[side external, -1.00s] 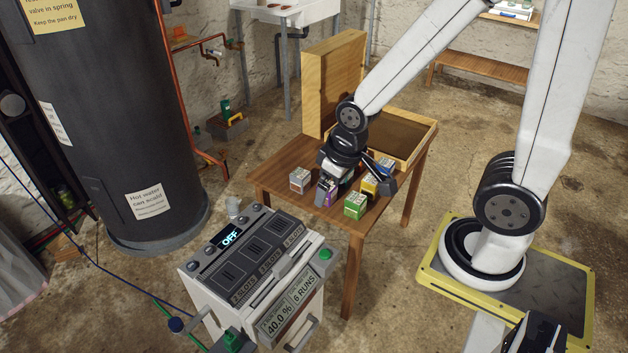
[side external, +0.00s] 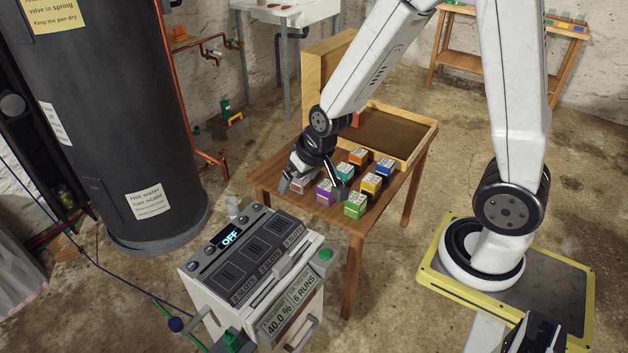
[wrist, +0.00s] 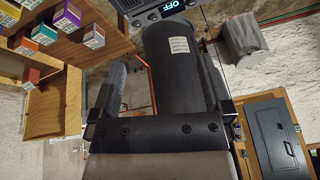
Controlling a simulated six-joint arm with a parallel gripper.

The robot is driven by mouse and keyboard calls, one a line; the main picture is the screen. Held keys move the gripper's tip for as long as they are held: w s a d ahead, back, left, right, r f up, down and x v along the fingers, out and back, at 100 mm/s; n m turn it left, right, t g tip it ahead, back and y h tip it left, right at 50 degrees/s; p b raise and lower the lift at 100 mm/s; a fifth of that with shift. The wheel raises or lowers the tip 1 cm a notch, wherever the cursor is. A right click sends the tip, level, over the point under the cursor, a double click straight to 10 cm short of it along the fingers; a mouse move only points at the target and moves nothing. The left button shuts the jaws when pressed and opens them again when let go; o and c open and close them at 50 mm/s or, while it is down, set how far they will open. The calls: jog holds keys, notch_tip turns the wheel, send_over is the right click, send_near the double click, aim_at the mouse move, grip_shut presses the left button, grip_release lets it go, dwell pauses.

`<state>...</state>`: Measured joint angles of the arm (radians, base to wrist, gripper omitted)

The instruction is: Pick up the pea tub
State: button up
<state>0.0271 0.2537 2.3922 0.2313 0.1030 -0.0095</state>
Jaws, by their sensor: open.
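Several small tubs with coloured sides and pale labels stand on the wooden table, including a green tub (side external: 355,206), a purple tub (side external: 325,193) and a yellow tub (side external: 371,185). The label print is too small to tell which is the pea tub. My gripper (side external: 313,184) is open over the left part of the group, its fingers spread near a greyish tub that it partly hides. In the wrist view nothing is between the fingers of my gripper (wrist: 164,75).
More tubs, orange (side external: 358,156), teal (side external: 345,171) and blue (side external: 385,166), stand close together on the table (side external: 270,172). An open wooden box (side external: 405,138) is at the table's back. A machine reading OFF (side external: 250,262) stands in front; a dark water heater (side external: 110,120) stands left.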

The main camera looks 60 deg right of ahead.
jog(key=w+d+f+m+t+h, duration=0.2)
jog(key=w+d+f+m, duration=0.2)
jog(key=w+f, duration=0.3)
jog(key=m+g+h, duration=0.2)
jog(key=m+h, duration=0.6)
send_over(355, 204)
jog(key=w+a, duration=0.9)
notch_tip(355, 204, down, 15)
jog(key=s+d+f+m+g+h, duration=0.1)
jog(key=s+f, duration=0.1)
jog(key=s+d+f+m+g+h, duration=0.1)
jog(key=s+d+f+g, duration=0.1)
jog(key=s, duration=0.1)
jog(key=s+d+f+m+g+h, duration=0.1)
jog(key=s+f, duration=0.1)
jog(key=s, duration=0.1)
jog(key=shift+s+d+f+g+h, duration=0.1)
jog(key=shift+s+d+g+h, duration=0.1)
jog(key=shift+d+g+h, duration=0.15)
jog(key=shift+w+f+x, duration=0.1)
jog(key=shift+x, duration=1.85)
jog(key=shift+w+f+x, duration=0.1)
jog(key=shift+w+x, duration=0.05)
jog(key=shift+x, duration=1.8)
jog(key=shift+a, duration=0.15)
jog(key=c, duration=1.1)
